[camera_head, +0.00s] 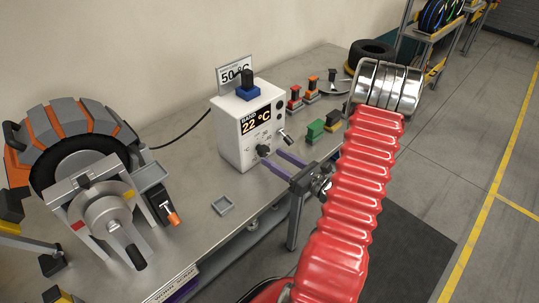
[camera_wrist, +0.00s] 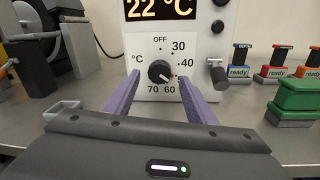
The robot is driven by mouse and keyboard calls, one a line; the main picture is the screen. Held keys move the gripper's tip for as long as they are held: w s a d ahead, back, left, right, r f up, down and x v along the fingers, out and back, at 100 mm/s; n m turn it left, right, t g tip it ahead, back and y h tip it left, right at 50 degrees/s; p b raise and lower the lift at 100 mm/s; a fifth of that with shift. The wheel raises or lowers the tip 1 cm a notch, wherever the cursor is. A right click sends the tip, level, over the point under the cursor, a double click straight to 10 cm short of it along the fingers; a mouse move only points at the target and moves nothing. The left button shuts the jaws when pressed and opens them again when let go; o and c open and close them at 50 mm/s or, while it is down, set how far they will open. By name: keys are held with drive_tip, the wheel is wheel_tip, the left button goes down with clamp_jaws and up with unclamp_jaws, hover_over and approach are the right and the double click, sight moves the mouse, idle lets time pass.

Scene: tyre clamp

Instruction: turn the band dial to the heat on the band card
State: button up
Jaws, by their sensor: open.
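The band unit (camera_head: 232,137) is a white box on the bench, its display reading 22 °C. The band card (camera_head: 233,74) behind it reads 50 °C. The band dial (camera_wrist: 160,72) is a black knob on a scale with OFF, 30, 40, 60 and 70 visible; the 50 mark is not readable. Its pale pointer mark seems to aim to the lower right, between 40 and 60. My gripper (camera_wrist: 160,84) is open, its purple fingers either side of the dial and apart from it. In the head view my gripper (camera_head: 272,156) is at the unit's front.
A lever (camera_wrist: 218,74) sticks out right of the dial. A green block (camera_wrist: 296,100) and several small "ready" stands (camera_wrist: 276,64) are to the right. A small square tray (camera_head: 222,206) lies on the bench. A tyre in a clamp (camera_head: 85,145) stands at left.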

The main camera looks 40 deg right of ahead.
sight(266, 153)
drive_tip(key=shift+w+a, duration=0.2)
drive_tip(key=shift+w, duration=1.5)
drive_tip(key=c, duration=1)
drive_tip(key=shift+n, duration=0.6)
drive_tip(key=shift+c, duration=0.2)
drive_tip(key=o, duration=1)
drive_tip(key=shift+o, duration=0.2)
drive_tip(key=s+d, duration=0.1)
drive_tip(key=s, duration=1.2)
drive_tip(key=shift+s+d, duration=0.25)
drive_tip(key=shift+s, duration=0.1)
